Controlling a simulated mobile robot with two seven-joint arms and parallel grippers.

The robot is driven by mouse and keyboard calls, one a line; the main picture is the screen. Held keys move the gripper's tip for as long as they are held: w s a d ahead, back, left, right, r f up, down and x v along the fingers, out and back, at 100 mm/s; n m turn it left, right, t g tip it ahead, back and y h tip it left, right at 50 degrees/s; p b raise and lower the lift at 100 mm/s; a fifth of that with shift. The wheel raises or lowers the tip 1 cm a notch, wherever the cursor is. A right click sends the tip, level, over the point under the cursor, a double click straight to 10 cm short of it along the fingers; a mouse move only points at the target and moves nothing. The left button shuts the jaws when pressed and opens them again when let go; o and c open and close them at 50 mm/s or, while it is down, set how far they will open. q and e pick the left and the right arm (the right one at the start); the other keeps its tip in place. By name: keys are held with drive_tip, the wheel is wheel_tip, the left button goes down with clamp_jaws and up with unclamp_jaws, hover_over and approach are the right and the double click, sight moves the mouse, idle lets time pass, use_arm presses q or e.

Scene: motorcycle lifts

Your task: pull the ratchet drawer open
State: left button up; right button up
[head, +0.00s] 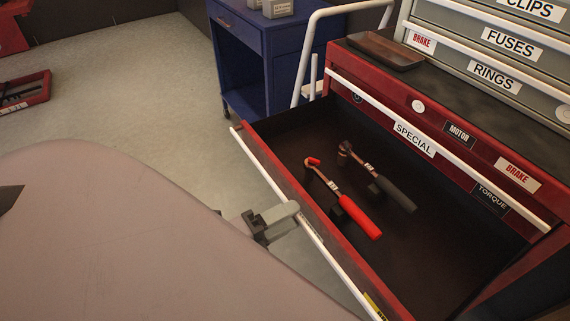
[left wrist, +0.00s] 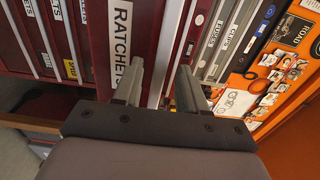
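The ratchet drawer (head: 262,160), red with a long white handle rail, stands pulled well out of the cabinet in the head view. In its dark inside lie a red-handled tool (head: 350,210) and a black-handled tool (head: 385,185). My left gripper (head: 290,212) is at the middle of the drawer's front edge, at the rail. In the left wrist view, the "RATCHETS" label (left wrist: 122,45) is beside my left gripper (left wrist: 160,72). Its two fingers stand apart on either side of the white rail (left wrist: 168,50), with gaps visible. My right gripper is not visible.
The red cabinet top (head: 440,95) holds a brown tray (head: 385,48) and a grey unit with labelled drawers (head: 500,55). A blue cart (head: 245,60) and a white frame (head: 303,55) stand behind the drawer.

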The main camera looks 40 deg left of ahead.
use_arm(q)
drive_tip(key=v, duration=0.7)
drive_tip(key=shift+b, duration=0.35)
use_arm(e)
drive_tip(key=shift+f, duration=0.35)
